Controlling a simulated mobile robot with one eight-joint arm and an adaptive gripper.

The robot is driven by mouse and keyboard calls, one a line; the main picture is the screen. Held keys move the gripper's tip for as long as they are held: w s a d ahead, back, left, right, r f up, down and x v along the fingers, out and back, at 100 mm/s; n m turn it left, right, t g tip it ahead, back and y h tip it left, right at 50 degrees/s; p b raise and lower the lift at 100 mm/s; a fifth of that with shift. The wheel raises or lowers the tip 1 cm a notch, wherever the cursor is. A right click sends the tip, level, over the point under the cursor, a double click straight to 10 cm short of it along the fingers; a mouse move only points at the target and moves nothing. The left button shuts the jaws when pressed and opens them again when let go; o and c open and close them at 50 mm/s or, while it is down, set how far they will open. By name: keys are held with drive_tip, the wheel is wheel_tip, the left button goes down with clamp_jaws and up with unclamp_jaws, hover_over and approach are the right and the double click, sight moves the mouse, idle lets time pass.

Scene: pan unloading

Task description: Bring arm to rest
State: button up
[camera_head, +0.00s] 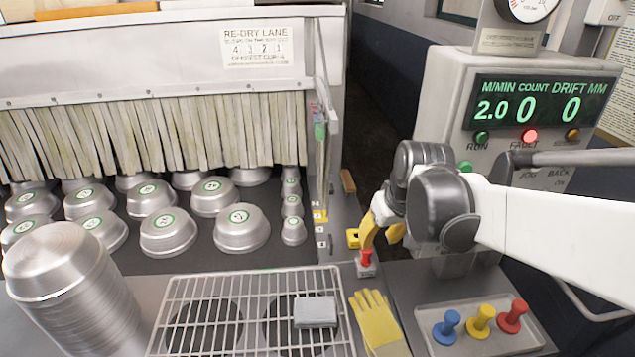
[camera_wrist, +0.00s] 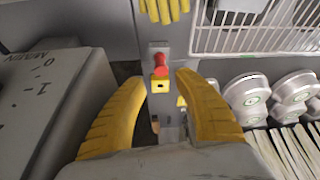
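My arm reaches in from the right in the head view. My gripper (camera_head: 381,240) hangs with its yellow fingers close to a small red-handled lever (camera_head: 366,258) at the right edge of the machine. In the wrist view, the two yellow fingers of my gripper (camera_wrist: 158,82) are spread apart with nothing held between them. The red lever (camera_wrist: 160,64) shows in the gap, at or just beyond the fingertips. I cannot tell whether a finger touches it.
Several upside-down pans (camera_head: 168,232) sit on the belt below a strip curtain. A pan stack (camera_head: 62,262), wire rack (camera_head: 172,318) with a grey block (camera_head: 316,312), yellow glove (camera_head: 376,318) and tray (camera_head: 425,318) of coloured knobbed pieces stand in front. A control panel (camera_head: 535,110) shows a lit red light.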

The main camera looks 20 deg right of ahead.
drive_tip(key=shift+a, duration=0.1)
drive_tip(key=s+a+r+t, duration=0.1)
drive_tip(key=s+a+t, duration=0.2)
drive_tip(key=s+a, duration=0.7)
drive_tip(key=shift+s+r, duration=0.25)
drive_tip(key=shift+r, duration=0.1)
idle(0.6)
